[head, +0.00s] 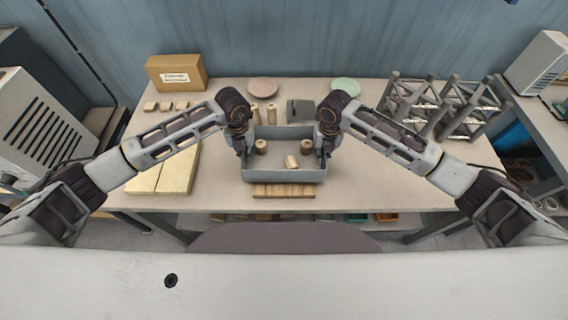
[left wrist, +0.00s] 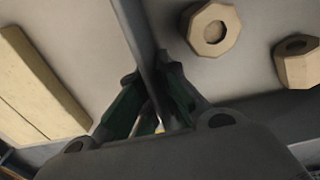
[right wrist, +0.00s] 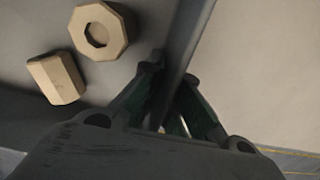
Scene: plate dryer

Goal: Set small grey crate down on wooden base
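The small grey crate (head: 284,176) is at the middle of the table and holds a few wooden blocks with holes, one (head: 291,162) lying on its side. The wooden base (head: 284,190) shows as a slatted strip below the crate's front wall; the rest is hidden, and I cannot tell whether the crate touches it. My left gripper (head: 243,152) is shut on the crate's left wall, whose rim runs between the fingers in the left wrist view (left wrist: 140,30). My right gripper (head: 325,152) is shut on the right wall, seen between the fingers in the right wrist view (right wrist: 188,45).
Behind the crate stand wooden cylinders (head: 271,114), a dark grey block (head: 300,110), a pink plate (head: 263,87) and a green plate (head: 345,85). Pale boards (head: 178,172) lie left. A cardboard box (head: 176,73) is back left; grey racks (head: 440,105) stand right. The front right tabletop is clear.

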